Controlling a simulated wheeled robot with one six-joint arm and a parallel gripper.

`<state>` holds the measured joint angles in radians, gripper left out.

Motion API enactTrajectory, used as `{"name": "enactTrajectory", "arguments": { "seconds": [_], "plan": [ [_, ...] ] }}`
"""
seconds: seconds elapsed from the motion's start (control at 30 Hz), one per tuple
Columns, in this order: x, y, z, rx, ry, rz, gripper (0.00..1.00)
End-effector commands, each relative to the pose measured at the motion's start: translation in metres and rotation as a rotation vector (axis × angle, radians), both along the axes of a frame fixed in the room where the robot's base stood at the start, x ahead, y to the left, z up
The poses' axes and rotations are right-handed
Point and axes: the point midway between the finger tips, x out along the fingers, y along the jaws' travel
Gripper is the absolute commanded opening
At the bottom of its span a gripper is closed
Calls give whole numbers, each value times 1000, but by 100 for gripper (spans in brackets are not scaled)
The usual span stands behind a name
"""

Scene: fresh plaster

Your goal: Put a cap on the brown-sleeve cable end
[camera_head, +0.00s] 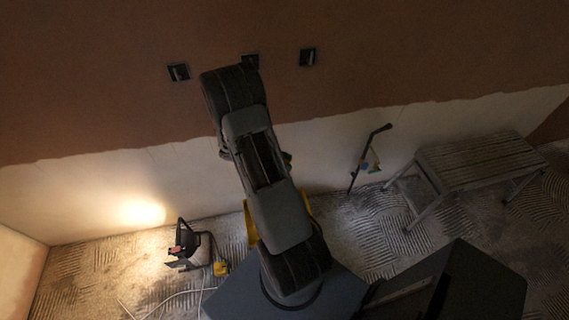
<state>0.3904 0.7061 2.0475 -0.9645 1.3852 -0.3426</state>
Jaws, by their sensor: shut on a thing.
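Three dark wall boxes are set in the brown plaster: a left box (178,72), a middle box (251,60) partly hidden by my arm, and a right box (307,57). Something small and pale shows inside the left and right boxes, but I cannot make out cable ends or sleeve colours. No brown sleeve or cap can be told apart. My arm reaches up the picture toward the wall, its upper end just below and left of the middle box. My gripper is hidden behind the arm.
A lit work lamp (183,246) stands on the floor at the lower left, with a pale cable (175,295) and a yellow item (221,269) nearby. A slatted bench (482,160) stands at the right. A dark upright tool (366,158) leans by the wall.

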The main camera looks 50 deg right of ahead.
Motion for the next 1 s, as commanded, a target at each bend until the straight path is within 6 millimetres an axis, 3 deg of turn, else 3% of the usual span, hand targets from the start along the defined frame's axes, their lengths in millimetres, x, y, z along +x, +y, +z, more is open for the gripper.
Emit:
{"name": "enactTrajectory", "arguments": {
  "seconds": [1.0],
  "plan": [
    [0,0,75,-1,-1,0,8]
  ]
}}
